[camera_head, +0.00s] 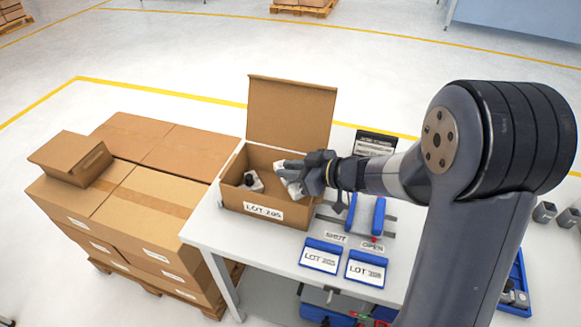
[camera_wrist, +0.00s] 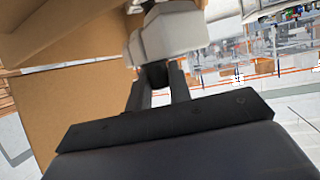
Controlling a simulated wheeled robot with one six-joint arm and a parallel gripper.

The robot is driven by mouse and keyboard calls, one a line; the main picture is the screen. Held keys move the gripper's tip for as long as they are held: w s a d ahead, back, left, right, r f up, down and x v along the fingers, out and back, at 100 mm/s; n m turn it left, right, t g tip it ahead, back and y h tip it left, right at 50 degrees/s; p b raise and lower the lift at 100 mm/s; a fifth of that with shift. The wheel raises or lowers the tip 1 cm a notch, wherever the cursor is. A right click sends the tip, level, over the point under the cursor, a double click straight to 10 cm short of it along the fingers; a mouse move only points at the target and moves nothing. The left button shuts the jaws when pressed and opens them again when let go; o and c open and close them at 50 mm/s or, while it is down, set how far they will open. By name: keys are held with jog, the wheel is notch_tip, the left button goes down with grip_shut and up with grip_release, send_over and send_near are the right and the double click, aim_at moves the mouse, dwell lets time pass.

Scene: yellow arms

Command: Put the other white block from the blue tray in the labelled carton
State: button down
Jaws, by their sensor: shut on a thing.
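My gripper (camera_head: 303,180) is shut on a white block (camera_head: 288,170) over the right side of the open carton (camera_head: 262,212), labelled "LOT 205". In the wrist view the two dark fingers (camera_wrist: 158,84) hold the white block (camera_wrist: 172,32); its far end is cut off. Another white block (camera_head: 253,184) with a dark part lies inside the carton, left of the held one. I cannot tell whether the held block touches the carton. A blue tray (camera_head: 519,271) with grey items shows at lower right, partly hidden by my arm.
The carton's raised lid (camera_head: 290,113) stands behind it. On the white table (camera_head: 205,228) are a blue-sided fixture (camera_head: 378,215) and blue-framed cards (camera_head: 320,256) marked with lot numbers. Stacked cartons (camera_head: 120,215) stand close at left.

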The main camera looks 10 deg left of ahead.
jog(key=c, duration=1.3)
grip_release()
jog(key=shift+r, duration=0.45)
jog(key=v, duration=1.2)
